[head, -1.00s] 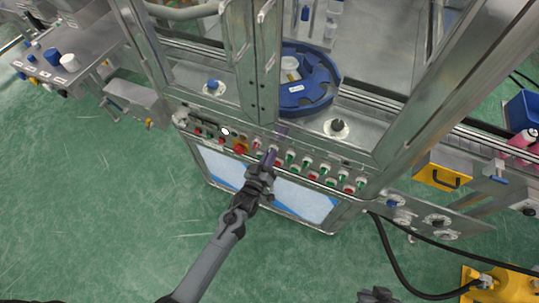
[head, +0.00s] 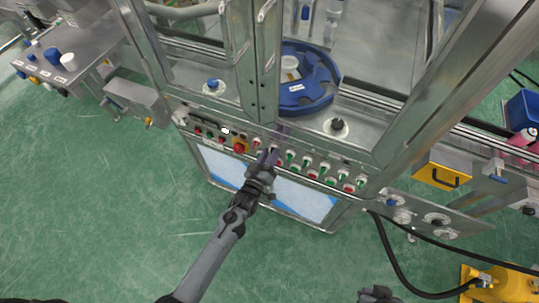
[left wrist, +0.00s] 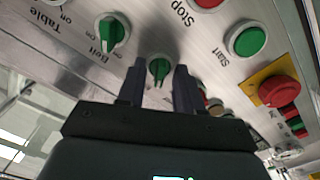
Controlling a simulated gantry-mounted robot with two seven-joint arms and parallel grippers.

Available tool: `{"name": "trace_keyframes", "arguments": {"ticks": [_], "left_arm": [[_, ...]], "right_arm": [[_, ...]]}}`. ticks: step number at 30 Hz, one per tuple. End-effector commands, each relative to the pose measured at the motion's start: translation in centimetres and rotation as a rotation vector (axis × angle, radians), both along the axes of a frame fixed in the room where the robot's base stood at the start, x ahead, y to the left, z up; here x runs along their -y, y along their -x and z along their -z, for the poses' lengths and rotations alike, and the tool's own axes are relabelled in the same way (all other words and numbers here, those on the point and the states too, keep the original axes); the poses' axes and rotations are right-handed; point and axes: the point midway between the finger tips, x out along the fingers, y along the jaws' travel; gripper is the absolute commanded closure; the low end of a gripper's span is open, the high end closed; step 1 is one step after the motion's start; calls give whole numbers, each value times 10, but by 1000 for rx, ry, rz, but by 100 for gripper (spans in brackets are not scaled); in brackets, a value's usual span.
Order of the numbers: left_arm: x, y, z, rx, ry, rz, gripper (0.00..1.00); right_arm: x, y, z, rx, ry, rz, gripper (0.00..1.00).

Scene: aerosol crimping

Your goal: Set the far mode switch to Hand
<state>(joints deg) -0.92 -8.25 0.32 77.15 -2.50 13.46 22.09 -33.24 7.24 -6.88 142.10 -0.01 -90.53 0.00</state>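My left gripper (head: 268,157) is at the front control panel (head: 207,140) in the head view. In the left wrist view, its two dark fingers (left wrist: 160,85) are apart, with a green-handled rotary switch (left wrist: 158,70) between them. I cannot tell whether they touch its handle. Its label is not readable, so I cannot confirm it is the mode switch. A similar green switch marked Belt (left wrist: 115,32) sits to its left. My right gripper (head: 376,294) shows only partly at the bottom edge; its fingers cannot be made out.
A red emergency button on a yellow plate (left wrist: 278,91) and a green Start button (left wrist: 247,39) sit right of the switch. Several more switches and buttons line the panel. Machine frame posts and a blue rotary table (head: 308,95) stand behind. Green floor in front is clear.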

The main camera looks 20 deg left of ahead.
Motion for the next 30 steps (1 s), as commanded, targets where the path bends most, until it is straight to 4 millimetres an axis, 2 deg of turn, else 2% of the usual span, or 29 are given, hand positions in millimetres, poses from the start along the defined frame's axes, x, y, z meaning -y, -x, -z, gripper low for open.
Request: {"name": "trace_keyframes", "arguments": {"ticks": [8, 21, 27, 30], "left_arm": [[0, 9, 1, -2, -1, 0, 65], [-2, 78, 0, -2, 0, 1, 65], [-3, 101, 1, -2, 0, 1, 65], [-4, 106, 0, 0, 0, 0, 65]], "right_arm": [[-1, 0, -2, 0, -4, 3, 100], [-2, 0, -8, 0, -11, 6, 100], [-2, 0, -9, 0, -9, 6, 100], [-2, 0, -10, 0, -9, 5, 100]]}}
